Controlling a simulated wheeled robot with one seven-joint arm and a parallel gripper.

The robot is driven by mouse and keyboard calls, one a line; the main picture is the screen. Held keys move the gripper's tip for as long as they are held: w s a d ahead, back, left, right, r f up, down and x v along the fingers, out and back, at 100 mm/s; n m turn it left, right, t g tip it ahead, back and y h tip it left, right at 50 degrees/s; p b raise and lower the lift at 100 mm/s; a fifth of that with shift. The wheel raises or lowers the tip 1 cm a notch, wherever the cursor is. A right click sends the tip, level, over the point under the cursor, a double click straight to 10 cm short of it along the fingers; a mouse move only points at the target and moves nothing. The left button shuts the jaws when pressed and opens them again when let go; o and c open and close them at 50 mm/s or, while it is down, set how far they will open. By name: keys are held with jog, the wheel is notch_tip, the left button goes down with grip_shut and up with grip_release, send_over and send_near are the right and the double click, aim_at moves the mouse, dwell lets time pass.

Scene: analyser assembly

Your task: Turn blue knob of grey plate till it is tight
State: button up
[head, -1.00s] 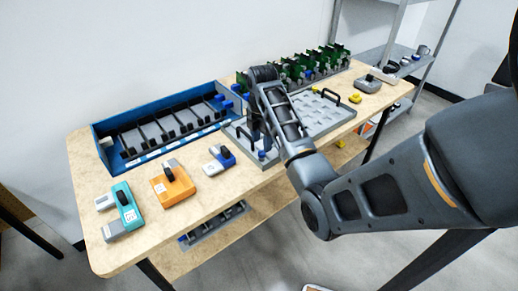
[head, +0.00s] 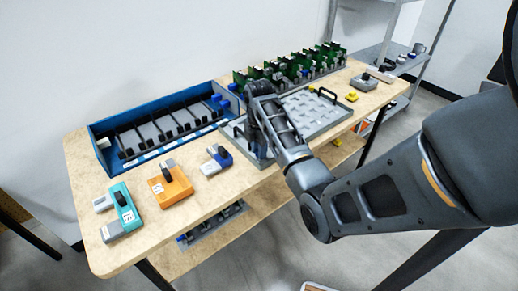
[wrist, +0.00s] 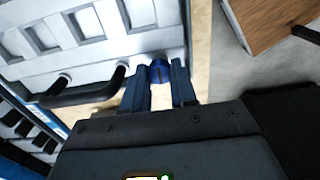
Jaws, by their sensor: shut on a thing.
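The grey plate (head: 335,112) with a grid of recesses lies on the wooden table, and its near-left part is behind my arm. In the wrist view the plate (wrist: 100,62) fills the upper left, with a black handle (wrist: 85,92) along its edge. A blue knob (wrist: 160,69) at the plate's edge sits between the two fingers of my gripper (wrist: 159,82), which is shut on it.
A blue tray (head: 103,150) with dark-topped modules stands left of the plate. Teal (head: 124,207), orange (head: 172,187) and blue-grey (head: 217,160) modules lie along the front. Green boards (head: 290,65) stand behind the plate. Yellow pieces (head: 351,97) and a grey module (head: 363,82) lie right.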

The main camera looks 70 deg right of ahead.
grip_shut()
